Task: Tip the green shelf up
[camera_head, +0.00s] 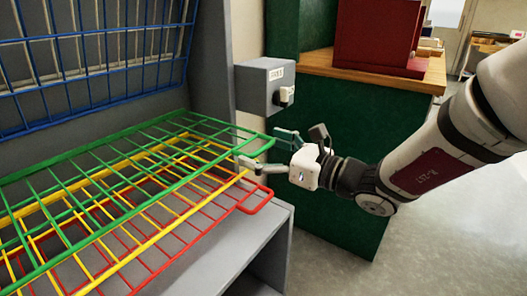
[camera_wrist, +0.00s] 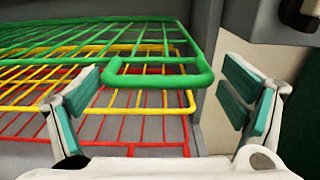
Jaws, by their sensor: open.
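The green shelf (camera_head: 120,160) is a wire rack lying roughly level, the top one of the lowered racks. Its rounded front end (camera_wrist: 160,79) shows large in the wrist view, between my fingers in the picture. My gripper (camera_head: 263,148) is open and empty beside the green shelf's front right corner; it also shows in the wrist view (camera_wrist: 162,88). One finger overlaps the corner area in the head view. I cannot tell whether they touch.
A yellow rack (camera_head: 195,150) and a red rack (camera_head: 259,200) lie just below the green one. A blue rack (camera_head: 100,80) stands tilted up behind. A grey box (camera_head: 258,84) is fixed near the gripper. A dark green cabinet (camera_head: 340,190) stands right.

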